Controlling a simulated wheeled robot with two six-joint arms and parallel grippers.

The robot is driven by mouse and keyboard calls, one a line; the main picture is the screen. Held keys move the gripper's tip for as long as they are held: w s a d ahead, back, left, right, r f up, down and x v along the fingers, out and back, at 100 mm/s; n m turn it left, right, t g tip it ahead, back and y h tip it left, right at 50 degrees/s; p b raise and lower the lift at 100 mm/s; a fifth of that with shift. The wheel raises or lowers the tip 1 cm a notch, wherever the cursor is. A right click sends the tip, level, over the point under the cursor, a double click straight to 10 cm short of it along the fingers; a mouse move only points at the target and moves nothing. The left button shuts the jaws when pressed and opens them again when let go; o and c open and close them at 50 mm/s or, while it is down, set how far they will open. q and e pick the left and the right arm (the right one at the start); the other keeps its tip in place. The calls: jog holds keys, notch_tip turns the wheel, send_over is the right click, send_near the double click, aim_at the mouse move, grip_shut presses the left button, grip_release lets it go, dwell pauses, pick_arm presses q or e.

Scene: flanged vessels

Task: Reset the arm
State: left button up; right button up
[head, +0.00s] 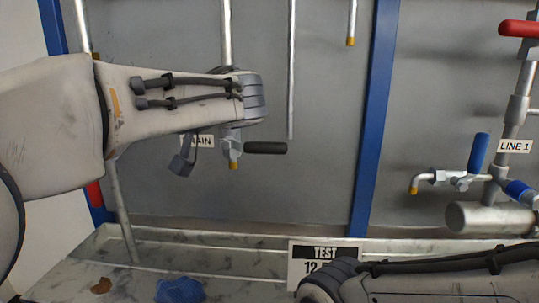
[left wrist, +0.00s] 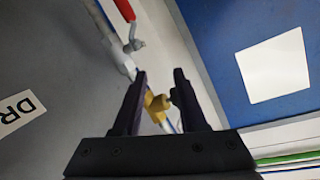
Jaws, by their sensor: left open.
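My left arm (head: 170,95) reaches in from the left in the head view, in front of the pipe at the DRAIN label. Its wrist hides the left fingers there. In the left wrist view my left gripper (left wrist: 160,72) is open, its black fingers apart. A yellow fitting (left wrist: 157,103) on a pipe shows between the fingers. I cannot tell how far beyond them it is, but neither finger is shut on it. My right arm (head: 440,285) lies along the bottom right of the head view, and its gripper is not seen.
Below my left wrist are a drain valve with a black lever (head: 265,148) pointing right and a yellow-tipped outlet (head: 234,166). LINE 1 piping with a blue lever (head: 478,153) stands right. A TEST sign (head: 308,252) and blue cloth (head: 180,290) are low. A red handle (left wrist: 125,10) shows in the wrist view.

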pick_arm(q)
jog(key=s+d+f+m+h, duration=0.3)
jog(key=d+f+m+h, duration=0.15)
jog(key=f, duration=0.55)
jog(key=s+d+f+m+h, duration=0.2)
jog(key=d+f+m+h, duration=0.15)
jog(key=f+m, duration=0.45)
jog(key=s+d+f+m+g+h, duration=0.2)
jog(key=s+d+f+h, duration=0.2)
jog(key=s+d+f, duration=0.35)
jog(key=s+d+f+m+g+h, duration=0.25)
jog(key=s+d+f+h, duration=0.2)
jog(key=s+f, duration=0.5)
notch_tip(320, 180, up, 31)
jog(key=p, duration=3)
jog(key=shift+d+f+y, duration=0.15)
jog(key=shift+y, duration=0.2)
